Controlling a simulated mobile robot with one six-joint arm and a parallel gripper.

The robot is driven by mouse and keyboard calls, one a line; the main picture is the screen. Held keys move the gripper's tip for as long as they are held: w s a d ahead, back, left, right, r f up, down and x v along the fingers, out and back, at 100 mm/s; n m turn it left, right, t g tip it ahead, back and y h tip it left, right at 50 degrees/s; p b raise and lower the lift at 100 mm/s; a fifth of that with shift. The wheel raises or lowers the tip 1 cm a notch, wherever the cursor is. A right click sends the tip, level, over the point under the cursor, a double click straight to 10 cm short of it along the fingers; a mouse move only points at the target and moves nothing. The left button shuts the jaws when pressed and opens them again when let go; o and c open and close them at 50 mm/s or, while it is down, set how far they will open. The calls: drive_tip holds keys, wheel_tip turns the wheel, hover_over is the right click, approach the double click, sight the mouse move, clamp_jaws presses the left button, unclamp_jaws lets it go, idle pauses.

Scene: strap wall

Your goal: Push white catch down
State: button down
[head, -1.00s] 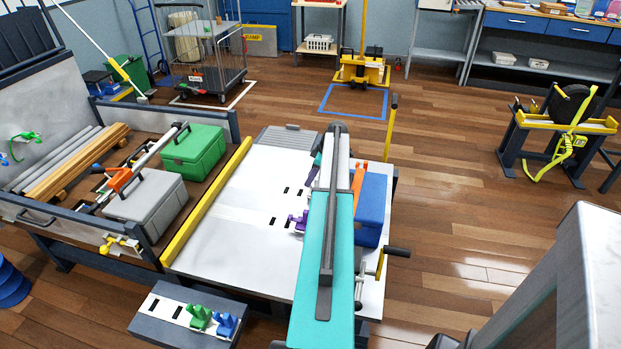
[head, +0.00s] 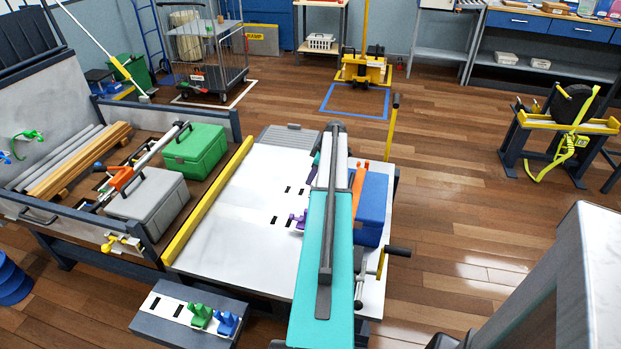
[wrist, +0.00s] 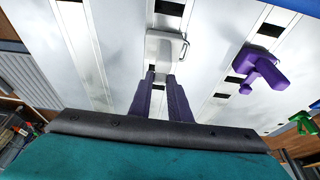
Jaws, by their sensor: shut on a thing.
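The white catch (wrist: 162,50) sits on the white slotted panel, between dark slots, in the wrist view. It has a small wire loop on its right side. My gripper (wrist: 164,76) has its two dark purple fingers at the near end of the white catch, close together and seemingly touching it. The fingers look shut on that end. In the head view my teal arm covers the white catch and most of the gripper.
A purple catch (wrist: 260,68) stands right of the white one in the wrist view. A blue box (head: 371,208) with an orange strap (head: 358,185) lies right of my arm. Green (head: 200,315) and blue (head: 227,323) catches sit on a grey block in front.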

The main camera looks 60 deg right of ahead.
drive_tip(key=shift+w, duration=0.15)
drive_tip(key=g, duration=0.1)
drive_tip(key=w+g+p, duration=0.1)
drive_tip(key=w+g+h, duration=0.1)
drive_tip(key=shift+a+f+g, duration=0.25)
drive_tip(key=shift+a+g, duration=0.05)
drive_tip(key=shift+g, duration=0.1)
drive_tip(key=f+g, duration=0.1)
drive_tip(key=g, duration=0.1)
drive_tip(key=w+g+h+b, duration=0.1)
drive_tip(key=w+f+g+h+b, duration=0.1)
drive_tip(key=g, duration=0.1)
drive_tip(key=shift+a+f+g, duration=0.3)
drive_tip(key=shift+a+f, duration=0.05)
drive_tip(key=shift+w+f+b, duration=0.1)
drive_tip(key=shift+f+b, duration=0.05)
drive_tip(key=shift+b, duration=0.7)
drive_tip(key=shift+g, duration=0.3)
drive_tip(key=shift+a+b, duration=0.25)
drive_tip(key=shift+b, duration=0.4)
drive_tip(key=c, duration=1.7)
unclamp_jaws()
drive_tip(key=shift+o, duration=0.3)
